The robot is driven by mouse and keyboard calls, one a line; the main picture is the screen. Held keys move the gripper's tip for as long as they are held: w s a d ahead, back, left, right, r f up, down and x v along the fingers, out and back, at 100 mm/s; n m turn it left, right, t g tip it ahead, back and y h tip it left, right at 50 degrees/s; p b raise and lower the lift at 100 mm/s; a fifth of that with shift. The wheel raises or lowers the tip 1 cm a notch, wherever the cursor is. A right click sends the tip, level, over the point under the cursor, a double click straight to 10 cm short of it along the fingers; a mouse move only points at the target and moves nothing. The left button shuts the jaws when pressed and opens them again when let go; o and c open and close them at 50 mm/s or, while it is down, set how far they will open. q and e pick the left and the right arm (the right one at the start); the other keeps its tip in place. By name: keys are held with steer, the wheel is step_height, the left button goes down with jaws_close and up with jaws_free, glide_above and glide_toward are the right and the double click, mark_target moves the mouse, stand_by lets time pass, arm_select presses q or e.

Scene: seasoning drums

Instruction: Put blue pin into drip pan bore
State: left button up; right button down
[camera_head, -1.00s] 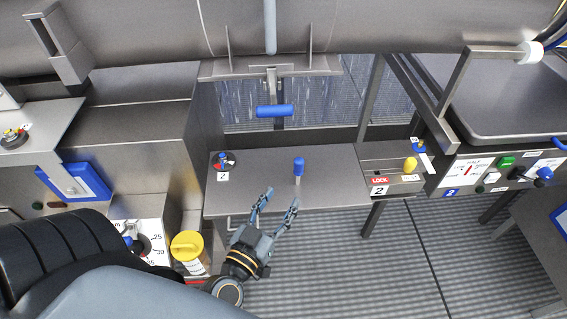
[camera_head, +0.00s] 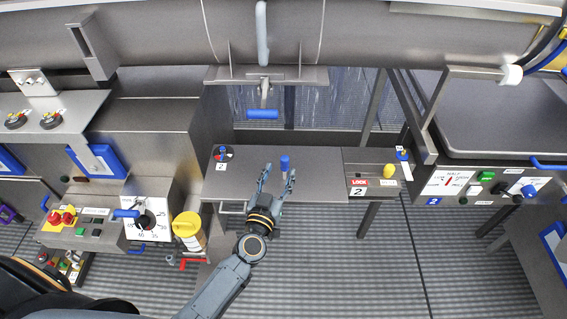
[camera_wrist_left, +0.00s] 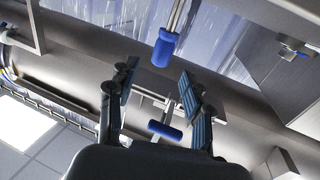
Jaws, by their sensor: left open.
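The blue pin (camera_head: 285,162) has a blue grip on top of a metal shaft and stands upright at the grey metal shelf (camera_head: 325,165). My left gripper (camera_head: 279,172) is open, with its fingers reaching up from the front edge of the shelf toward the pin. In the left wrist view the pin (camera_wrist_left: 164,48) shows just beyond the gap between the open fingertips (camera_wrist_left: 159,70), and nothing is held. I cannot make out the drip pan bore for sure. My right gripper is not in view.
A blue T-handle (camera_head: 263,114) hangs behind the shelf. A yellow-lidded canister (camera_head: 188,230) stands at lower left. Floor ahead is open.

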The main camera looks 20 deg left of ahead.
mark_target(283, 161)
arm_select(q)
steer(key=shift+w+d, duration=0.1)
steer(key=shift+w, duration=0.55)
steer(key=shift+w+r, duration=0.15)
steer(key=shift+w, duration=0.25)
steer(key=w, duration=0.4)
steer(key=shift+w, duration=0.25)
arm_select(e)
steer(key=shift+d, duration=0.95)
arm_select(q)
steer(key=shift+s, duration=0.15)
jaws_close()
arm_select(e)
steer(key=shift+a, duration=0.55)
